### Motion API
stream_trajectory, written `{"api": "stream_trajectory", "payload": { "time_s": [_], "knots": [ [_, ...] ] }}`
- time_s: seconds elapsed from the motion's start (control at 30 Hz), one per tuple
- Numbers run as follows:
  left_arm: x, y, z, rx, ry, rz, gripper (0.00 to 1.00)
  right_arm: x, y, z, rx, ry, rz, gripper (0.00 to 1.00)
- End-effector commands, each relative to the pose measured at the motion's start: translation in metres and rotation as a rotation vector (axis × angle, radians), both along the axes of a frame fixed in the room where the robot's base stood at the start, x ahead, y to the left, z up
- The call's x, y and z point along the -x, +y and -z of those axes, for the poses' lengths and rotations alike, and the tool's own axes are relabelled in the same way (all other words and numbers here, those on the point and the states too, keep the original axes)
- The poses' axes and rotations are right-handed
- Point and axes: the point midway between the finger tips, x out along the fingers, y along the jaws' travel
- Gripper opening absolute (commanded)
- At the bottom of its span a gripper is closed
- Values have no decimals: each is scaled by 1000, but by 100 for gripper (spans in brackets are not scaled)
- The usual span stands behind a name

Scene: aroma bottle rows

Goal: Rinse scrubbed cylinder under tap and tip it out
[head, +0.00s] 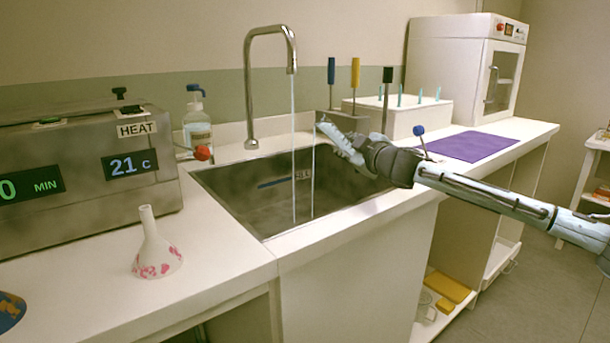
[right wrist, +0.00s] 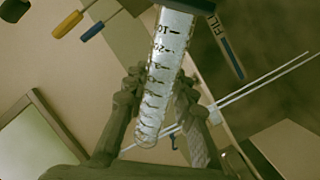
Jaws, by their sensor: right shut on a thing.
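My right gripper (head: 366,150) is shut on a clear graduated cylinder (head: 336,138) above the sink (head: 262,226). The cylinder is tilted, one end toward the left. In the right wrist view the cylinder (right wrist: 165,75), with dark scale marks, lies between both fingers (right wrist: 158,88). The tap (head: 268,33) at the back of the sink runs a thin stream (head: 293,150) into the basin. A second thin stream (head: 313,175) falls from the cylinder's left end, which is right of the tap stream. My left gripper is not in view.
Brushes with blue (head: 331,70), yellow and black handles stand behind the sink. A white peg rack (head: 425,118) and purple mat (head: 472,146) are to the right. A heating bath (head: 90,165), soap bottle (head: 197,125) and pink-patterned flask (head: 156,255) are on the left.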

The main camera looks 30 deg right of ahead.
Motion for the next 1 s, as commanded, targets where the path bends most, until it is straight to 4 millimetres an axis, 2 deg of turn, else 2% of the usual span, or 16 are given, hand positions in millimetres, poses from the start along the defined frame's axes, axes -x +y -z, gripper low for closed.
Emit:
{"api": "stream_trajectory", "payload": {
  "time_s": [0.5, 1.0],
  "knots": [
    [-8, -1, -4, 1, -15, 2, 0, 1, -3, 7, 67, 21, 0, 0],
    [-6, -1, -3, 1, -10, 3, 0, 2, -6, 13, 114, 36, 0, 0]
  ]
}}
